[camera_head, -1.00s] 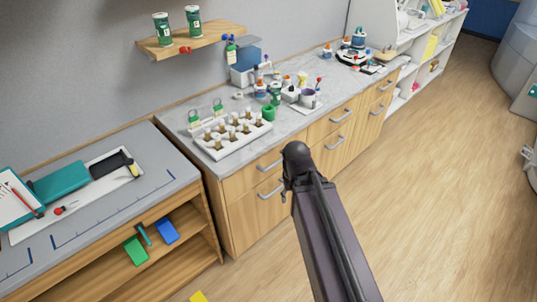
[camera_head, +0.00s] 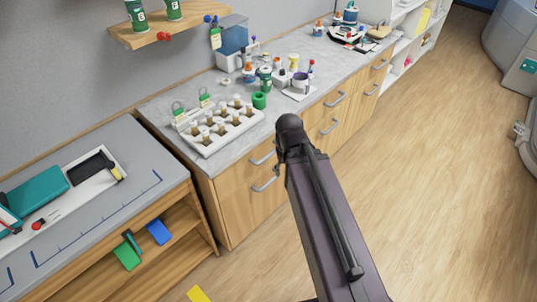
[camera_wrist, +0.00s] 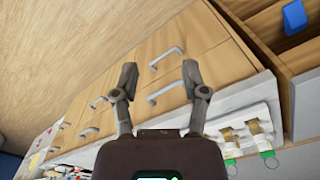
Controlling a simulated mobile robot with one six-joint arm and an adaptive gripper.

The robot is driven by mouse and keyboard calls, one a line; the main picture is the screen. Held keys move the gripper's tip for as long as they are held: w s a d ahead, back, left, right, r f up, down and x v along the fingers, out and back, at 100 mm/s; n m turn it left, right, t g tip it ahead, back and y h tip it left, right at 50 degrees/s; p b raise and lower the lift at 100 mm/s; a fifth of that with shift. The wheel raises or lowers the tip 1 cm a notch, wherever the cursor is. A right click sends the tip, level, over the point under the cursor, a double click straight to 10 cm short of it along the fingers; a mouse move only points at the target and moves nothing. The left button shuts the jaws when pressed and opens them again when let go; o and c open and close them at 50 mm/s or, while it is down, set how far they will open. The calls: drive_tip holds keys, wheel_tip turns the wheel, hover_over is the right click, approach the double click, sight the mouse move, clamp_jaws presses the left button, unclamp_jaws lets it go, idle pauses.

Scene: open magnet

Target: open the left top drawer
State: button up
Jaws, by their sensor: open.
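The left top drawer (camera_head: 240,173) is a light wood front under the grey countertop, and it is shut. Its silver handle (camera_head: 262,157) shows left of my arm, with a lower drawer's handle (camera_head: 265,183) beneath it. The wrist view sees the cabinet upside down: the top drawer's handle (camera_wrist: 165,93) is nearer the counter, the lower handle (camera_wrist: 166,58) farther from it. My gripper (camera_wrist: 160,73) is open and empty, its two fingers framing these handles in the picture, apparently without contact. In the head view my arm hides the gripper itself.
On the countertop (camera_head: 165,155) a white rack (camera_head: 215,128) of vials stands near the front edge, with bottles behind. An open-shelved bench (camera_head: 100,215) adjoins on the left. More drawers run to the right. The wooden floor (camera_head: 440,180) at right is clear.

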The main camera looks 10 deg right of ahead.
drive_tip(key=shift+o, duration=0.6)
drive_tip(key=m+t+y+b, duration=0.75)
drive_tip(key=y+b, duration=0.55)
drive_tip(key=b, duration=2.4)
approach(271, 154)
drive_tip(key=s+d+f, duration=0.1)
drive_tip(key=s+d, duration=0.1)
drive_tip(key=shift+w+d+t+y+b, duration=0.1)
drive_tip(key=shift+d+t+y+b, duration=0.2)
drive_tip(key=shift+d+t, duration=0.2)
drive_tip(key=shift+a, duration=0.1)
drive_tip(key=b+x, duration=0.2)
drive_tip(key=x, duration=1.1)
drive_tip(key=shift+w+a+f, duration=0.15)
drive_tip(key=shift+a, duration=0.05)
